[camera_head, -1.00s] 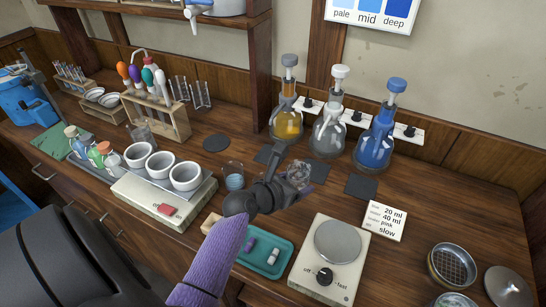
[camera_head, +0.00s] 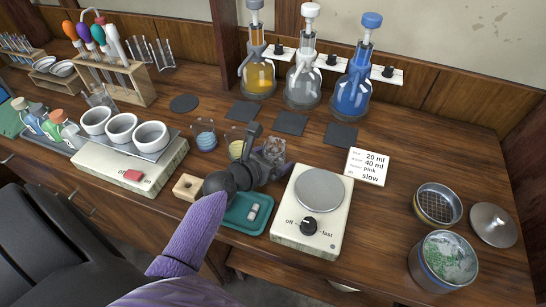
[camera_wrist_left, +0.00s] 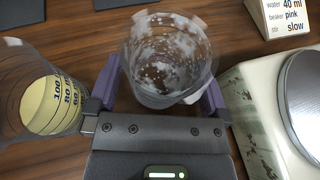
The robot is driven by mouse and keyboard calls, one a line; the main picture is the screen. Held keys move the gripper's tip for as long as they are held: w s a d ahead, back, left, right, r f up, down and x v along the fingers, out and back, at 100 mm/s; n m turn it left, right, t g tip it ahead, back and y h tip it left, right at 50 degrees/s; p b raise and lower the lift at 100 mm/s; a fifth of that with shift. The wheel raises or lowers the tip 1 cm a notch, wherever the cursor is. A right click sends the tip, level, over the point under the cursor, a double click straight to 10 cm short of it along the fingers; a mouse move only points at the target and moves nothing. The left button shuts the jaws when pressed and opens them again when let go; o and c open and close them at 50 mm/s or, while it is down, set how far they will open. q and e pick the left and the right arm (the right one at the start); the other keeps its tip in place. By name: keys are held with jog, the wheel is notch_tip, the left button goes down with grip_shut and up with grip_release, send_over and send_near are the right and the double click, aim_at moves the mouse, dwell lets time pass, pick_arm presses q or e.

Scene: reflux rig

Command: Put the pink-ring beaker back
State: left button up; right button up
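My left gripper (camera_head: 262,158) has a clear glass beaker (camera_head: 274,149) between its fingers. In the left wrist view its purple fingers press on both sides of the beaker (camera_wrist_left: 168,60), which has whitish specks and no liquid that I can make out. I cannot make out a pink ring on it. In the head view it is in front of the middle dark mat (camera_head: 290,124); whether it touches the table is unclear. A beaker of yellow liquid (camera_head: 236,149) stands just left of it, partly behind the gripper. A beaker of blue liquid (camera_head: 203,138) stands further left. My right gripper is not in view.
The stirrer hotplate (camera_head: 312,241) is close on the right of the gripper. A green tray (camera_head: 258,226) lies below it. A note card (camera_head: 367,167), more dark mats (camera_head: 245,111) and stoppered flasks (camera_head: 303,85) are behind. Bare table lies right of the card.

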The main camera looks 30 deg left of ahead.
pick_arm(q)
jog(key=shift+r, duration=0.3)
jog(key=p+v, duration=0.3)
jog(key=v, duration=0.8)
jog(key=shift+s+r+p, duration=0.1)
jog(key=shift+s+p, duration=0.2)
jog(key=shift+p, duration=0.05)
jog(key=shift+s, duration=0.15)
